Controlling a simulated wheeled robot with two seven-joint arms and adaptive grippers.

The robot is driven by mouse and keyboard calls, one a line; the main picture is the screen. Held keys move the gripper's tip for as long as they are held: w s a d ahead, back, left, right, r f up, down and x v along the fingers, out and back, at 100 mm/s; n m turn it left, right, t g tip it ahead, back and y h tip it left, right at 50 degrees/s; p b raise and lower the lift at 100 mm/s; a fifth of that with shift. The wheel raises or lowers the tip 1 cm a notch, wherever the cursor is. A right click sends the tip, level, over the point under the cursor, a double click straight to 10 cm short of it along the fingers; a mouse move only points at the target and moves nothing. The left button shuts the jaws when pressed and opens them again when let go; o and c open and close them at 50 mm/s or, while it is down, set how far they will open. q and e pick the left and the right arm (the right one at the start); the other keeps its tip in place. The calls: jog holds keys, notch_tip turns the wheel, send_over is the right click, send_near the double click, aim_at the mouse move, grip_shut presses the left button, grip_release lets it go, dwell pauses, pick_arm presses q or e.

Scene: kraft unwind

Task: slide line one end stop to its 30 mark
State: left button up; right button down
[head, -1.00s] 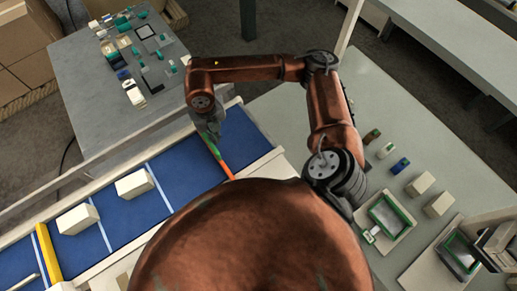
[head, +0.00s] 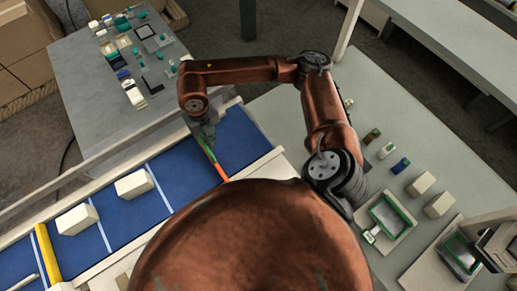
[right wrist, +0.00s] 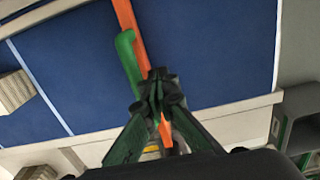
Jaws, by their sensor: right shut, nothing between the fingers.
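The end stop is an orange bar (head: 221,172) with a green handle, lying across the blue belt (head: 235,138) of the line. It also shows in the right wrist view (right wrist: 125,15), with its green handle (right wrist: 130,60) just beyond my fingertips. My right gripper (head: 209,143) is low over the belt at the far end of the bar. In the right wrist view its fingers (right wrist: 158,82) are shut and empty beside the bar and handle; whether they touch is unclear. A white line (head: 159,188) crosses the belt left of the stop; no mark numbers are readable. My left gripper is not in view.
Two pale boxes (head: 134,184) (head: 77,219) sit on the belt to the left, with a yellow bar (head: 47,254) beyond them. A grey table (head: 85,75) with small parts stands behind. Blocks and green-framed trays (head: 391,217) are on the right table.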

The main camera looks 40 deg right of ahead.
jog(key=shift+w+a+b, duration=0.25)
jog(key=shift+a+b, duration=0.15)
jog(key=shift+a, duration=1.85)
jog(key=shift+w+a+b, duration=0.25)
jog(key=shift+a+b, duration=0.1)
jog(key=shift+a, duration=1.9)
jog(key=shift+w+a+b, duration=0.25)
jog(key=shift+a+b, duration=0.15)
jog(key=shift+a, duration=1.85)
dwell(0.4)
jog(key=shift+d, duration=0.2)
jog(key=shift+s+d, duration=0.1)
jog(key=shift+d, duration=0.65)
jog(key=shift+r, duration=0.1)
